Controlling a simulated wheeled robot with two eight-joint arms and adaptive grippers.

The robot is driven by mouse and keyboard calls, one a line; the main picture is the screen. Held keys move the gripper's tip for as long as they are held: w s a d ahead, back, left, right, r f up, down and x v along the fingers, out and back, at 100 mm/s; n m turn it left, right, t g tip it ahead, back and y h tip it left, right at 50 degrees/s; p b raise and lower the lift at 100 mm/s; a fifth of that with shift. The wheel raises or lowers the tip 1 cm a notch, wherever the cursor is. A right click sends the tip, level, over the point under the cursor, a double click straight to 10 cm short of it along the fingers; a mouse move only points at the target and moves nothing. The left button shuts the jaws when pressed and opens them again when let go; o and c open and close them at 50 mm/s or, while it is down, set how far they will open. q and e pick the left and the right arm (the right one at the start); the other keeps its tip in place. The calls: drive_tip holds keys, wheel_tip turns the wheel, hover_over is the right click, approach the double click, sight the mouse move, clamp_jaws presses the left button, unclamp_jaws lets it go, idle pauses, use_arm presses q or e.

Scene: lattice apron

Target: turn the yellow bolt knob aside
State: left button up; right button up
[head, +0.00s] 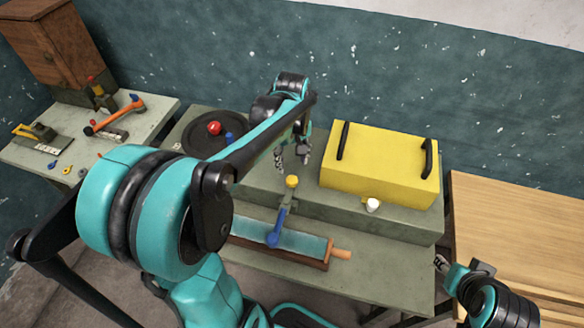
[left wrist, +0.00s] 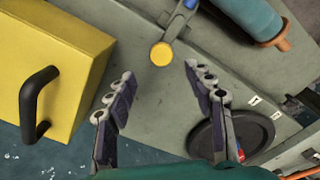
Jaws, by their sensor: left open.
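The yellow bolt knob (head: 292,181) is a small round yellow cap at the edge of the grey-green raised step, beside a lever with a blue handle (head: 277,228). In the left wrist view the knob (left wrist: 161,54) lies just beyond and between my fingertips, not gripped. My left gripper (head: 292,161) is open and empty, above the step behind the knob; its two spread fingers also show in the left wrist view (left wrist: 157,76). My right gripper (head: 441,263) is at the right edge of the bench, partly seen, and its jaw opening is unclear.
A yellow box (head: 380,167) with black handles stands right of the knob, a white knob (head: 372,205) in front. A wooden table (head: 520,220) is at right.

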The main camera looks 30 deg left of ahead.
sight(292, 179)
use_arm(q)
drive_tip(key=shift+a+f, duration=0.1)
drive_tip(key=shift+f, duration=0.1)
wheel_tip(292, 179, down, 7)
drive_tip(key=b, duration=0.3)
drive_tip(key=shift+f, duration=0.2)
drive_tip(key=c, duration=1.2)
